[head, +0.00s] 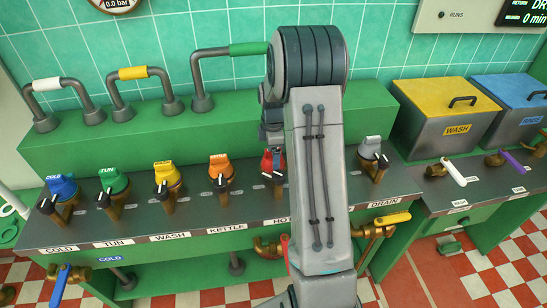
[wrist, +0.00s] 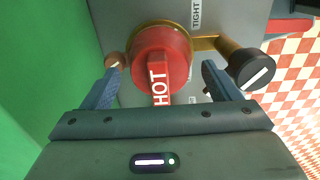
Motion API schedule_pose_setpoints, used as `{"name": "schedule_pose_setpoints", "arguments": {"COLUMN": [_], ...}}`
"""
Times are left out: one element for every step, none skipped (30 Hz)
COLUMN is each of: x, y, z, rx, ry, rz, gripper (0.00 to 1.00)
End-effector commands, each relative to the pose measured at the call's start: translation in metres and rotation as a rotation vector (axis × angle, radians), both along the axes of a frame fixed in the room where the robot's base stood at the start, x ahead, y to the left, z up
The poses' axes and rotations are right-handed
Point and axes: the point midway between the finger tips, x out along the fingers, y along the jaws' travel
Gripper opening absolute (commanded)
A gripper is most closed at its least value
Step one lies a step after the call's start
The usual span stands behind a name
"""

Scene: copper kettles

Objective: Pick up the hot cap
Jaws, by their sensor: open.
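The hot cap is a red cap with a raised grip marked HOT. In the wrist view the hot cap (wrist: 162,58) sits on its brass fitting, near the middle. My gripper (wrist: 160,85) is open, with one finger on each side of the cap's lower part. I cannot tell whether either finger touches it. In the head view the hot cap (head: 267,162) shows as a small red patch on the counter, mostly hidden behind my arm. My gripper (head: 272,138) is above it there, partly hidden.
A black-knobbed lever (wrist: 250,68) stands close right of the cap in the wrist view. On the counter (head: 140,218), the orange KETTLE cap (head: 220,167) is left of the hot cap and the grey DRAIN cap (head: 373,147) is right. A green raised ledge (head: 150,140) runs behind.

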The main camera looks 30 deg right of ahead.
Motion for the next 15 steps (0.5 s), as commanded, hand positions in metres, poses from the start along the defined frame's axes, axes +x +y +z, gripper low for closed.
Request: {"name": "schedule_pose_setpoints", "arguments": {"x": [0.0001, 0.0001, 0.0001, 0.0001, 0.0001, 0.0002, 0.0002, 0.0002, 0.0002, 0.0002, 0.0002, 0.0004, 0.0004, 0.0004, 0.0004], "y": [0.0, 0.0, 0.0, -0.0001, -0.0001, -0.0002, -0.0002, -0.0002, -0.0002, -0.0002, -0.0002, -0.0002, -0.0002, -0.0002, -0.0002], "z": [-0.0001, 0.0, 0.0001, 0.0001, 0.0001, 0.0002, 0.0003, 0.0003, 0.0003, 0.0004, 0.0004, 0.0008, 0.0009, 0.0009, 0.0009], "rx": [0.0, 0.0, 0.0, 0.0, 0.0, 0.0, 0.0, 0.0, 0.0, 0.0, 0.0, -0.001, -0.001, -0.001, -0.001], "ry": [0.0, -0.001, -0.001, -0.001, -0.001, -0.001, -0.001, -0.001, -0.001, -0.001, -0.001, -0.002, -0.002, -0.002, -0.002], "rz": [0.0, 0.0, 0.0, 0.0, 0.0, 0.0, 0.0, 0.0, 0.0, 0.0, 0.0, 0.0, 0.0, 0.0, 0.0], "gripper": [0.83, 0.83, 0.83, 0.83, 0.8, 0.69, 0.6, 0.52, 0.41, 0.39, 0.39, 0.39, 0.39, 0.39, 0.39]}}
